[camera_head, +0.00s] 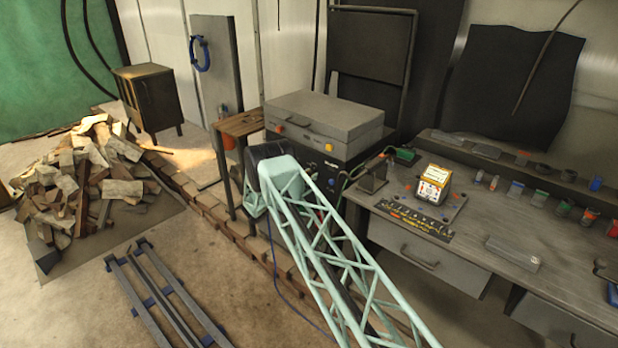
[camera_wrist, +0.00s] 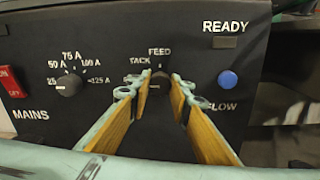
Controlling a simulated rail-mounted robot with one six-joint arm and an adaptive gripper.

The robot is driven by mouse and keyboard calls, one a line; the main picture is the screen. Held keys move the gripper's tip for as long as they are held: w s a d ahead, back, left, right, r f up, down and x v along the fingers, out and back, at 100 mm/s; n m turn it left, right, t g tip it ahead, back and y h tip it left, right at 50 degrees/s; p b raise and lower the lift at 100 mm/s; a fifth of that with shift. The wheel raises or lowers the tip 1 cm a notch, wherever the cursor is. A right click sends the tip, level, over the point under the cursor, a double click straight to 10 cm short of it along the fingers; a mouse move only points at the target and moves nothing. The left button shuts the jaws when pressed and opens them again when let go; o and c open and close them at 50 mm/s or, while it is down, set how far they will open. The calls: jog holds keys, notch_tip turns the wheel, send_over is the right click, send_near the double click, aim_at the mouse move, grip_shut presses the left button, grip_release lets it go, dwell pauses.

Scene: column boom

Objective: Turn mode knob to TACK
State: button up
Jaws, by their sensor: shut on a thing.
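The mode knob (camera_wrist: 160,84) is a small dark knob on a black panel (camera_wrist: 205,55) in the wrist view. Labels TACK, at upper left, and FEED, above, stand around it; a label ending in FLOW is partly hidden at the right. My gripper (camera_wrist: 161,80) has its two wood-coloured fingers on either side of the knob, shut on it. The knob's pointer is too dark and small to read clearly. In the head view the black machine (camera_head: 325,165) stands behind my arm; the knob and gripper are hidden there.
Left of the knob are an amperage dial (camera_wrist: 69,84) and a red MAINS switch (camera_wrist: 12,82). A blue button (camera_wrist: 228,79) under READY is close at right. A workbench (camera_head: 470,230) stands right of the machine, and a wood pile (camera_head: 90,180) lies far left.

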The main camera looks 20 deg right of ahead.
jog(key=shift+f+m+b, duration=0.1)
jog(key=shift+m+b, duration=0.4)
jog(key=shift+b, duration=0.1)
jog(key=shift+m+b, duration=3.3)
jog(key=shift+m, duration=0.6)
jog(key=shift+w, duration=0.1)
jog(key=o, duration=0.9)
jog(key=shift+a, duration=0.1)
